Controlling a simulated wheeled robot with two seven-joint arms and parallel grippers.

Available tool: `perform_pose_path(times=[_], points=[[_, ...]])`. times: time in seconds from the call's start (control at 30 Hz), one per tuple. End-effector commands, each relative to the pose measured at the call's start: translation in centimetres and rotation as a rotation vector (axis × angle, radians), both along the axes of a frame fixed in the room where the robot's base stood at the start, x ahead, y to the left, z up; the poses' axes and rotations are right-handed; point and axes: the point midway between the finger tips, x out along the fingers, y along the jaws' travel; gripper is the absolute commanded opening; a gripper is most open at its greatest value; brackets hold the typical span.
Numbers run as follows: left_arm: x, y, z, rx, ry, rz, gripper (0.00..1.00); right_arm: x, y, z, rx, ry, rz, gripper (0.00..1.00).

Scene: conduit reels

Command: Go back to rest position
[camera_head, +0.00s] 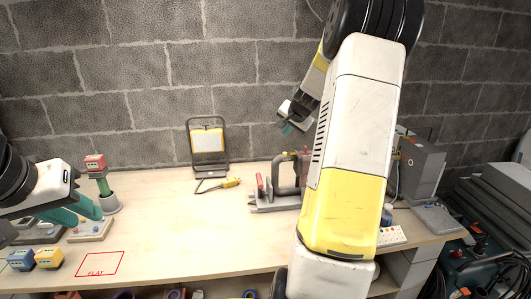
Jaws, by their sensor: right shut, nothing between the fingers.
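My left gripper (78,210), with teal fingers, reaches in at the left edge, low over the workbench (180,225). Its fingertips are beside a small wooden-based block (90,231); I cannot tell whether they touch it or how far apart they are. My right arm rises through the right half of the view and hides part of the bench. My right gripper (288,128) is raised in front of the brick wall, above the back of the bench, with its teal fingers shut and empty.
A red-topped green post (98,178) stands close behind the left gripper. Blue and yellow blocks (48,256) sit by a red "FLAT" outline (98,264). A work lamp (208,142) and a grey clamp-like tool (272,196) stand farther back. The bench middle is clear.

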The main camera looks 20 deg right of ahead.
Motion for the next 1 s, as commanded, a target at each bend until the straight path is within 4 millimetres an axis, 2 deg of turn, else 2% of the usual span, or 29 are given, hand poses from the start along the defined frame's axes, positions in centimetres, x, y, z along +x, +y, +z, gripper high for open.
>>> perform_pose_path(times=[0.3,0.37,0.47,0.57,0.6,0.67,0.7,0.83,0.9,1.0], points=[[0.0,0.0,0.0,0.0,0.0,0.0,0.29,-0.1,0.3,0.2,-0.002,0.0,0.007,0.0],[0.0,0.0,0.0,0.0,0.0,0.0,0.29,-0.4,1.3,0.8,-0.009,0.002,0.028,0.0],[0.0,0.0,0.0,0.0,0.0,0.0,0.29,-1.8,4.9,2.9,-0.032,0.012,0.103,0.0],[0.0,0.0,0.0,0.0,0.0,0.0,0.29,-5.1,10.2,5.6,-0.073,0.034,0.223,0.0],[0.0,0.0,0.0,0.0,0.0,0.0,0.29,-6.8,12.5,6.6,-0.092,0.045,0.277,0.0],[0.0,0.0,0.0,0.0,0.0,0.0,0.29,-9.8,15.7,7.7,-0.121,0.064,0.359,0.0],[0.0,0.0,0.0,0.0,0.0,0.0,0.29,-11.9,17.6,8.3,-0.14,0.076,0.41,0.0],[0.0,0.0,0.0,0.0,0.0,0.0,0.29,-19.1,22.6,9.2,-0.205,0.112,0.567,0.0],[0.0,0.0,0.0,0.0,0.0,0.0,0.29,-23.0,24.5,9.0,-0.238,0.131,0.644,0.0],[0.0,0.0,0.0,0.0,0.0,0.0,0.29,-27.8,26.2,8.3,-0.28,0.153,0.736,0.0]])
